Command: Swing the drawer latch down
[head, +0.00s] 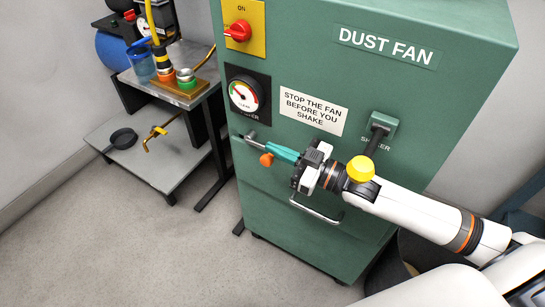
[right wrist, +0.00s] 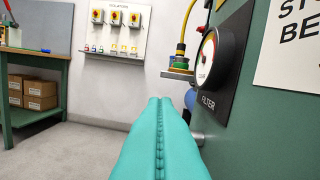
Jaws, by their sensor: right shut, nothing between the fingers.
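The drawer latch shows on the green dust fan cabinet, left of my right gripper in the head view. Its grey metal pivot (head: 250,136) sits below the filter gauge, and an orange knob (head: 266,160) shows just under my fingertips. The bar between them is partly hidden by the fingers. My right gripper (head: 270,147) has teal fingers pressed together with nothing between them. They point left along the cabinet front; I cannot tell whether they touch the latch. In the right wrist view the shut fingers (right wrist: 160,100) fill the lower middle. My left gripper is not in view.
The drawer's bar handle (head: 315,210) is below my right wrist. The shaker lever's yellow knob (head: 361,168) overlaps my right arm in the head view. The filter gauge (head: 243,95) is above the latch. A grey stand (head: 160,88) with fittings stands left; floor between is clear.

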